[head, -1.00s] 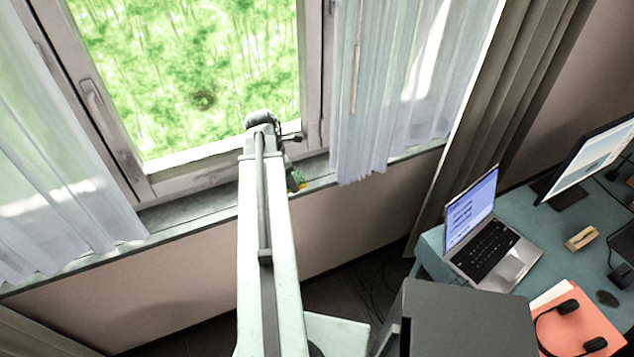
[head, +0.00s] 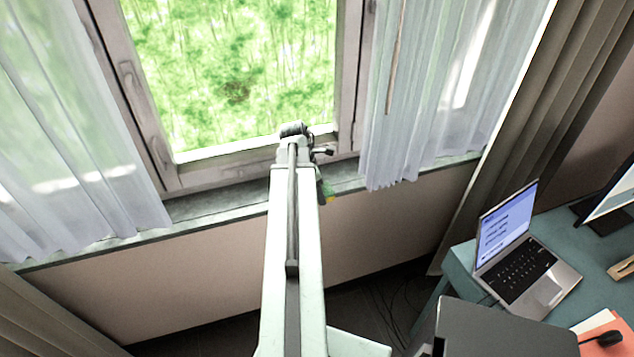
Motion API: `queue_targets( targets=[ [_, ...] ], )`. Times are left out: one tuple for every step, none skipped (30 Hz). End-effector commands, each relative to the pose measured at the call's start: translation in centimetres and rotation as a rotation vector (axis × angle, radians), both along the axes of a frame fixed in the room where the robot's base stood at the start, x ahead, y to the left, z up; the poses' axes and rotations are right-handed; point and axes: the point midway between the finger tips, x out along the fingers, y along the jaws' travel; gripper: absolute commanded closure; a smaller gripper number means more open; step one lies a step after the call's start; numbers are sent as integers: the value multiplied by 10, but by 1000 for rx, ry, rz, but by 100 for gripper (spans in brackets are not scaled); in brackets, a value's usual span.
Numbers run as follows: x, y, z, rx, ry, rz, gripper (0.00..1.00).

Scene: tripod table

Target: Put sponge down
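My arm reaches out toward the window, and my gripper (head: 321,190) hangs down at its far end, just in front of the window sill (head: 228,203). Only a dark sliver of the gripper shows past the right side of my arm. The sponge (head: 329,194) shows as a small green and yellow patch against the gripper's right side, near the sill's front edge. Most of the sponge and the fingers are hidden behind my arm. I cannot tell whether the fingers are closed on the sponge or whether it touches the sill.
The window (head: 235,75) is behind the sill, with white curtains (head: 420,100) hanging over the sill on both sides. At right a teal desk (head: 462,262) holds an open laptop (head: 522,262) and a monitor (head: 612,200). The sill left of my arm is bare.

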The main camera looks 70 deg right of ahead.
Motion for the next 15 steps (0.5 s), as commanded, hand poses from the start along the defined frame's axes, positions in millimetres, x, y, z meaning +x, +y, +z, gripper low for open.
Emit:
queue_targets(
  targets=[
    [9,-22,-3,0,0,0,75],
    [12,-30,-4,0,0,0,75],
    [16,-42,-5,0,0,0,75],
    [20,-50,-6,0,0,0,75],
    [23,-58,-7,0,0,0,75],
    [26,-67,-8,0,0,0,75],
    [28,-73,-8,0,0,0,75],
    [30,-77,-8,0,0,0,75],
    [32,-83,-9,0,0,0,75],
    [33,-85,-9,0,0,0,75],
    [34,-87,-9,0,0,1,75],
    [35,-89,-9,0,0,1,75],
    [35,-89,-9,0,0,1,75],
    [35,-89,-9,0,0,1,75],
    [35,-89,-9,0,0,1,75]
  ],
)
